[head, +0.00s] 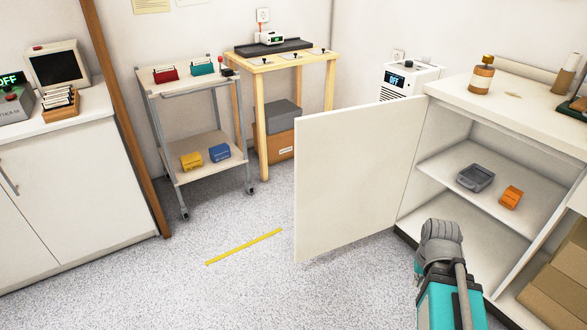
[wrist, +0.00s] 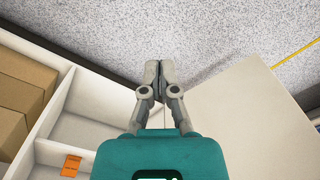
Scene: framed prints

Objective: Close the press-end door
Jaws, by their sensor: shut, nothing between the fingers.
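The open door (head: 355,178) is a plain white panel standing out from the front of the white cabinet (head: 500,105) at the right of the head view. It hinges at the cabinet's left side, leaving the inside open. In the wrist view the door (wrist: 248,125) is a pale panel at right. My gripper (wrist: 152,72) is shut and empty, its fingertips over the floor, left of the door panel in that view. I cannot tell whether it touches the door. In the head view my arm is in front of the cabinet opening, and my fingertips cannot be made out.
Inside the cabinet are a grey tray (head: 476,178) and an orange box (head: 511,197) on a shelf. Cardboard boxes (head: 560,280) fill the bay at right. A trolley (head: 205,165) and a wooden table (head: 290,60) stand behind. The floor around the yellow strip (head: 244,246) is clear.

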